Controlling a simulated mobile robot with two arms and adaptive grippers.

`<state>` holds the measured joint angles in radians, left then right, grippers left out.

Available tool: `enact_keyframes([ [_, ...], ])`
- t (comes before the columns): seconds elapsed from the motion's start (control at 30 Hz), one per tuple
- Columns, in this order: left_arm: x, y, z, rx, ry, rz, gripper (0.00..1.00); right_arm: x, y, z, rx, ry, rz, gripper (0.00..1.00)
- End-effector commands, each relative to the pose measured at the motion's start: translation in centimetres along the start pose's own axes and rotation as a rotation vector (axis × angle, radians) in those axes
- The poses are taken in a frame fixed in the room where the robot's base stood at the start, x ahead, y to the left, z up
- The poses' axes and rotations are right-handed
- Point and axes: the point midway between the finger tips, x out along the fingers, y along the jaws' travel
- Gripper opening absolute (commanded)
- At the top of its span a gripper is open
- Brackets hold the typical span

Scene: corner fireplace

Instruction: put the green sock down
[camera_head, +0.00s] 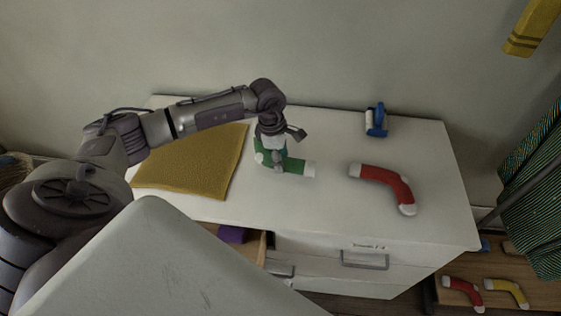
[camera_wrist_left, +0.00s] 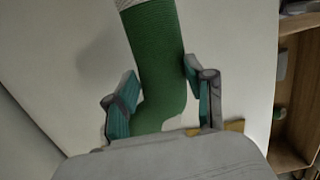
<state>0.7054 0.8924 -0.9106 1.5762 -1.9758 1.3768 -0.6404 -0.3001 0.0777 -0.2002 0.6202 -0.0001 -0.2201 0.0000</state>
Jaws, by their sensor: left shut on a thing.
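The green sock (camera_head: 297,166), with white ends, is at the white dresser top (camera_head: 320,212), right of the yellow cloth. My left gripper (camera_head: 277,160) comes down over it from above and is shut on it. In the left wrist view the green sock (camera_wrist_left: 155,60) runs between the two teal-padded fingers (camera_wrist_left: 157,98), with a white end at the top. I cannot tell whether the sock touches the dresser top. My right gripper is not in view.
A red sock (camera_head: 384,184) lies to the right on the dresser, with a blue and white object (camera_head: 376,120) behind it. The yellow cloth (camera_head: 195,165) lies at the left. A drawer (camera_head: 238,235) stands open in front. Red (camera_head: 462,291) and yellow (camera_head: 506,291) socks lie lower right.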

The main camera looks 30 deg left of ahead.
Motion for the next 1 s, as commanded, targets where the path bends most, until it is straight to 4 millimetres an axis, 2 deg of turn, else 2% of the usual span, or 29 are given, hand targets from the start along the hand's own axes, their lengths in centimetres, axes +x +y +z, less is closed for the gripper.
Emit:
enact_keyframes([
  [0.3,3.7,0.0,-0.6,0.0,0.0,-0.003,0.29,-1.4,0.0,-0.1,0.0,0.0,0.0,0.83],
  [0.7,4.5,0.0,-0.8,0.001,0.0,-0.001,0.29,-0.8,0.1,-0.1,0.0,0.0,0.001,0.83],
  [0.73,4.3,0.0,-0.8,0.001,0.0,-0.001,0.59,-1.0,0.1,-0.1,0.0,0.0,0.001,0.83],
  [0.8,4.2,0.0,-0.8,0.001,0.0,-0.001,0.7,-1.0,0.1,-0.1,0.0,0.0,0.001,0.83],
  [0.87,4.2,0.0,-0.8,0.0,0.0,-0.001,0.79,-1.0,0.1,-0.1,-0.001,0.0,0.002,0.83],
  [1.0,4.2,0.0,-0.8,0.0,0.0,-0.001,0.79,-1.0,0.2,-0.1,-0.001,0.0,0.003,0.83],
])
